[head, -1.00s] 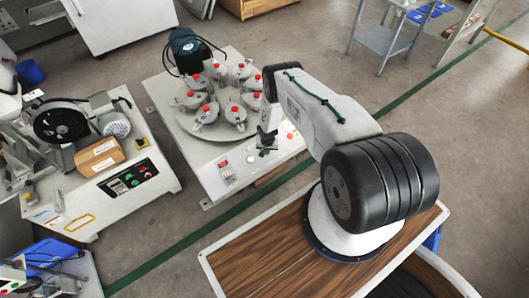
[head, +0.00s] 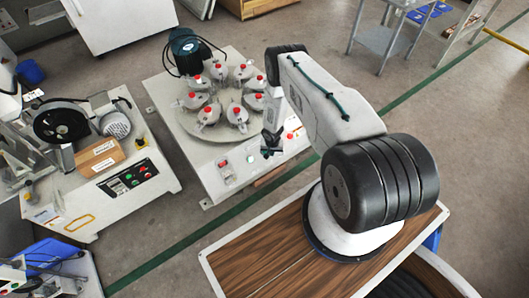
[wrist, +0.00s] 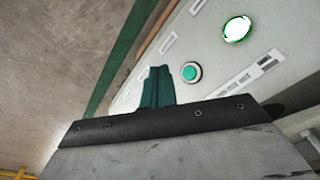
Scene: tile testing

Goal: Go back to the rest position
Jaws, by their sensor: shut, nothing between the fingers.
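My gripper (head: 271,151) hangs in front of the right edge of the white machine with several red-knobbed round holders (head: 215,140). It is shut and empty. In the wrist view its green fingers (wrist: 157,86) are together, and a green button (wrist: 191,72) on the machine's pale front panel shows just beyond them. My arm is bent, with its upper part raised above its base on the wood-topped surface (head: 262,262).
A grey metal table (head: 390,38) is at the back right. Open floor with a green line (head: 190,240) lies between the machines and my base.

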